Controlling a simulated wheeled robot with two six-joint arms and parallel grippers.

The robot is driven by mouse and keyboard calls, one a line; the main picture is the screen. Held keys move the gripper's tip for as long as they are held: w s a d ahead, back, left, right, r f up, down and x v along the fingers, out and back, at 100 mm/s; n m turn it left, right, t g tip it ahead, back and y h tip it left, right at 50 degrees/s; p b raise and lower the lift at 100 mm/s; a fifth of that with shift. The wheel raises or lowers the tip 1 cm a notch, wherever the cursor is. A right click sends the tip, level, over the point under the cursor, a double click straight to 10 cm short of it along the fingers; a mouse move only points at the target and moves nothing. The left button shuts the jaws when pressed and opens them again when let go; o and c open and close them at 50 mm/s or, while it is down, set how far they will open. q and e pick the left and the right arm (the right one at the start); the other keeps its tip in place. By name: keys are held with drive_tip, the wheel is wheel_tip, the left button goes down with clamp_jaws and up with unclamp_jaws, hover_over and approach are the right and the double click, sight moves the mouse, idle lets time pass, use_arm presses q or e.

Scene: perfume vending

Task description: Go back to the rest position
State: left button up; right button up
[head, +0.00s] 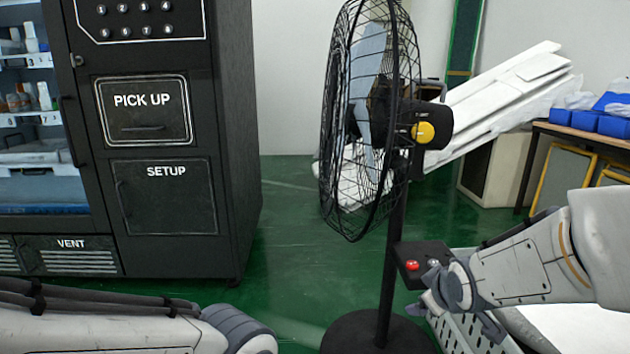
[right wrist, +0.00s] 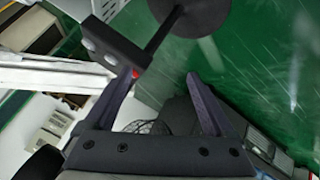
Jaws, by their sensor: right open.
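My right gripper (right wrist: 162,86) is open, with nothing between its two fingers in the right wrist view. In the head view the right arm comes in from the right, and its hand (head: 440,290) is just below and beside the control box (head: 422,256) on the fan's pole. The box has a red button (head: 411,265) and a grey one. In the right wrist view the control box (right wrist: 115,48) is close to the left finger; I cannot tell whether they touch. My left arm shows at the bottom left of the head view; its gripper is out of view.
The black standing fan (head: 428,110) stands on a round base (head: 375,335) in the middle. A black vending machine (head: 235,130) is at left. White panels (head: 500,95) lean behind. A table (head: 580,133) with blue bins is at right. Green floor (head: 290,220) is free between machine and fan.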

drive_tip(key=s+a+f+m+g, duration=0.4)
drive_tip(key=s+f+m+g, duration=0.1)
drive_tip(key=s+f, duration=0.5)
drive_tip(key=s+a+r+n+g+y+p, duration=0.1)
drive_tip(key=s+a+r+n+g+p, duration=0.15)
drive_tip(key=s+a+r+p, duration=0.5)
drive_tip(key=s+a+r+n+g+y+p, duration=0.1)
drive_tip(key=s+a+r+n+p, duration=0.35)
drive_tip(key=s+a+r, duration=0.4)
wheel_tip(320, 180, up, 39)
drive_tip(key=d+p, duration=0.2)
drive_tip(key=p, duration=3.5)
drive_tip(key=shift+r+m, duration=0.15)
drive_tip(key=shift+m, duration=0.25)
